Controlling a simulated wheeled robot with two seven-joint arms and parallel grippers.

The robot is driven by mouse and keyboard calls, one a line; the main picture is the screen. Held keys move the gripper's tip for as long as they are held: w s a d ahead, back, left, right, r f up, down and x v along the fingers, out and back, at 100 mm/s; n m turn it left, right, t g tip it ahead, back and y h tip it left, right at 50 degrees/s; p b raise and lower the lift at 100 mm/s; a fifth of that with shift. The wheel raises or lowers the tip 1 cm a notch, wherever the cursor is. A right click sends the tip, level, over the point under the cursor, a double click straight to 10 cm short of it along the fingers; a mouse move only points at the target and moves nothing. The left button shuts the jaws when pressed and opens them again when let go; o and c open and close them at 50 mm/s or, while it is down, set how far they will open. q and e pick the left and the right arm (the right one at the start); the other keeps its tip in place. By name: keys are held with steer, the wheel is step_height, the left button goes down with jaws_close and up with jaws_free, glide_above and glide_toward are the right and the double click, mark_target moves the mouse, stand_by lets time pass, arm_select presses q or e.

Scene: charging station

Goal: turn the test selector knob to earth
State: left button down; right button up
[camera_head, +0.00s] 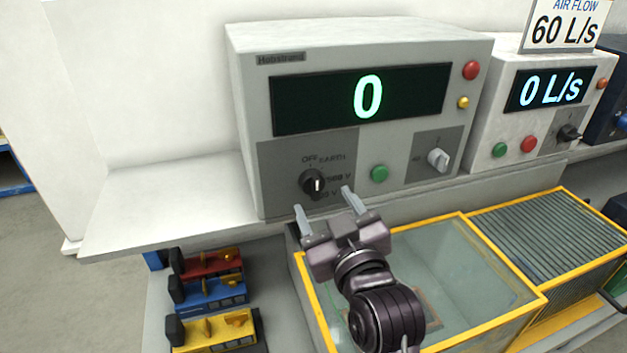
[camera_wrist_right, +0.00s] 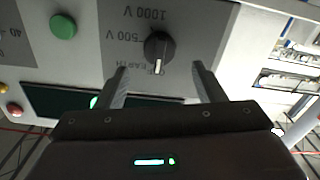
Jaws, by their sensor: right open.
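The test selector knob (camera_head: 311,182) is a round black knob with a white mark on the lower left panel of the grey tester (camera_head: 357,53). Around it are the labels OFF, EARTH, 500 V and one more voltage, which reads 1000 V in the wrist view. There the knob (camera_wrist_right: 159,46) shows its white mark toward the OFF label. My right gripper (camera_head: 324,201) is open and empty, its fingers pointing at the panel just below the knob. In the right wrist view my right gripper (camera_wrist_right: 160,68) has its fingertips on either side of the knob, apart from it. My left gripper is not in view.
The tester's display reads 0. A green button (camera_head: 379,173) and a grey knob (camera_head: 438,159) sit right of the selector. An air flow meter (camera_head: 535,92) stands to the right. Below the shelf are a yellow-edged glass box (camera_head: 470,300) and coloured clamps (camera_head: 210,293).

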mark_target(319, 189)
steer(key=p+x, duration=0.1)
steer(key=x, duration=0.3)
steer(key=shift+w+a, duration=0.15)
steer(key=shift+w, duration=0.4)
steer(key=c, duration=1)
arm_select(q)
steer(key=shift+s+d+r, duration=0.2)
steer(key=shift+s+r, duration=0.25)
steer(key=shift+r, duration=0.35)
arm_select(e)
steer(key=m+p, duration=0.1)
steer(key=m, duration=0.3)
steer(key=shift+m, duration=0.4)
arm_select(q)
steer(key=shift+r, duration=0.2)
arm_select(e)
steer(key=m, duration=0.4)
steer(key=shift+m, duration=0.4)
